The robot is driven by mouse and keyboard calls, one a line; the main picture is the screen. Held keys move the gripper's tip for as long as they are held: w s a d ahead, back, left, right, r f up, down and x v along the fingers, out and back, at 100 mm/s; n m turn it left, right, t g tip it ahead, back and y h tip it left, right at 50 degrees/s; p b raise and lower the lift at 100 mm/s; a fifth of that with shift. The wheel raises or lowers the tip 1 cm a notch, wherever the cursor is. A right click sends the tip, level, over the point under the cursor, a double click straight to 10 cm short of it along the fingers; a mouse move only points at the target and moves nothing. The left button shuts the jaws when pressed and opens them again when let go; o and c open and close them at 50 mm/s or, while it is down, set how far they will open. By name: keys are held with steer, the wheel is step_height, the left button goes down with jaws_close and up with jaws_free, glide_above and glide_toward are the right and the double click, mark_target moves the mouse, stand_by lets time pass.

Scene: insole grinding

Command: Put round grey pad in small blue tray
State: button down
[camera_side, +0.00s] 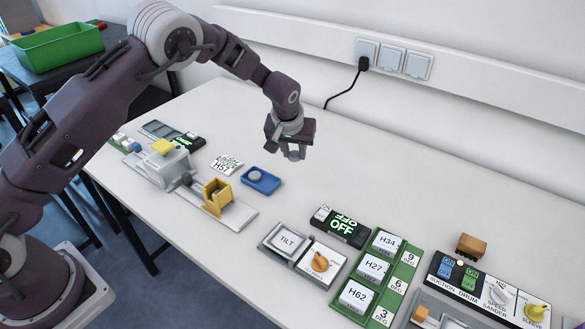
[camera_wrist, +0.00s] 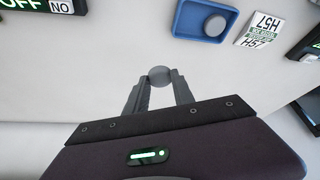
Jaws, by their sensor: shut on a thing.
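The small blue tray (camera_side: 268,188) lies on the table, and it also shows at the top of the wrist view (camera_wrist: 184,22). A round grey piece (camera_side: 255,176) sits inside it, also visible in the wrist view (camera_wrist: 214,26). My gripper (camera_side: 293,155) is above the table, beyond and to the right of the tray in the side view. In the wrist view its fingers (camera_wrist: 159,82) are shut on a second round grey pad (camera_wrist: 159,74). This held pad is hard to make out between the fingers in the side view.
An H57 label card (camera_side: 226,165) lies beside the tray. A yellow holder (camera_side: 216,197) on a grey fixture stands to its left. The OFF display (camera_side: 342,226), tilt panel (camera_side: 290,242) and green rack (camera_side: 375,277) lie toward the front right. The table behind is clear up to the wall.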

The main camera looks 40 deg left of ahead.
steer(key=s+a+r+m+h, duration=0.1)
steer(key=s+a+r+m, duration=0.15)
steer(key=s+r, duration=0.45)
steer(key=s+a+r+m+h, duration=0.15)
steer(key=s+a+r, duration=0.25)
steer(key=s, duration=0.7)
steer(key=s+f, duration=0.4)
steer(key=w+f+m+h, duration=0.1)
steer(key=w+m, duration=0.2)
steer(key=w, duration=0.5)
steer(key=w+f+m, duration=0.2)
steer(key=w, duration=0.6)
steer(key=f, duration=0.9)
steer(key=shift+d+f, duration=0.2)
steer(key=shift+d, duration=0.2)
steer(key=shift+f, duration=0.2)
steer(key=shift+f, duration=0.4)
